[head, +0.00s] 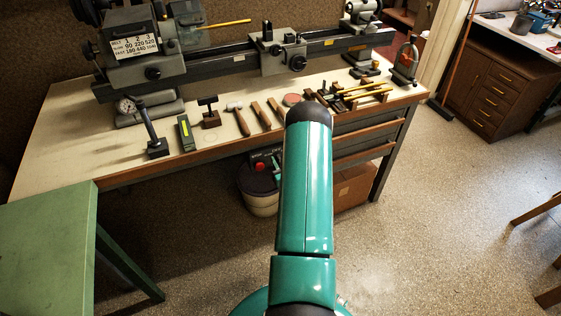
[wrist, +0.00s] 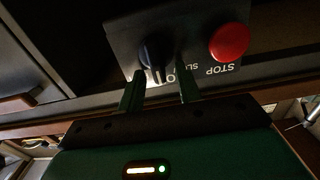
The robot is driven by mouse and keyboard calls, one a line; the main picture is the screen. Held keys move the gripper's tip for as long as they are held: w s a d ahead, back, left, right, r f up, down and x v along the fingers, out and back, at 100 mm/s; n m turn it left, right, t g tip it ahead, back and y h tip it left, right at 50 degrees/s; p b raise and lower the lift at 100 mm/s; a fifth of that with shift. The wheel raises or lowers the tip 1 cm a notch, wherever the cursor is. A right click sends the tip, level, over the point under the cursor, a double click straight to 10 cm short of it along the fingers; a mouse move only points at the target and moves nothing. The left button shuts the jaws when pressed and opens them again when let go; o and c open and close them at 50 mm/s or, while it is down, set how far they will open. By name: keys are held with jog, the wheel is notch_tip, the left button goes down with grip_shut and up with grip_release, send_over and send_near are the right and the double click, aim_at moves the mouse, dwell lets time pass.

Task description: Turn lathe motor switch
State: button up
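The lathe motor switch (wrist: 153,50) is a dark blue round knob with a pale pointer mark, on a dark panel (wrist: 190,25) in the wrist view. A red stop button (wrist: 230,42) sits to its right, with white lettering seen upside down. My gripper (wrist: 159,82) is open, its two green fingers apart, with the tips close to the knob, one on each side. I cannot tell whether they touch it. In the head view the red button (head: 259,167) shows below the bench's front edge; the knob is not clear there and my arm hides most of the gripper.
The lathe (head: 270,55) stands on the bench (head: 65,135), with hand tools along the front. A bucket (head: 262,204) and a cardboard box (head: 353,188) are below. A green table (head: 45,235) is at left. The floor at right is mostly clear.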

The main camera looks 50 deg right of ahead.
jog(key=shift+c, duration=0.4)
grip_shut()
jog(key=shift+a+n, duration=0.1)
jog(key=shift+n, duration=0.2)
jog(key=n, duration=0.4)
jog(key=shift+w+a+f, duration=0.15)
jog(key=shift+w+a, duration=0.05)
jog(key=shift+a, duration=0.15)
jog(key=shift+w+a+f+n, duration=0.1)
jog(key=shift+a+n, duration=0.05)
jog(key=shift+n, duration=1.45)
jog(key=shift+o, duration=0.4)
grip_release()
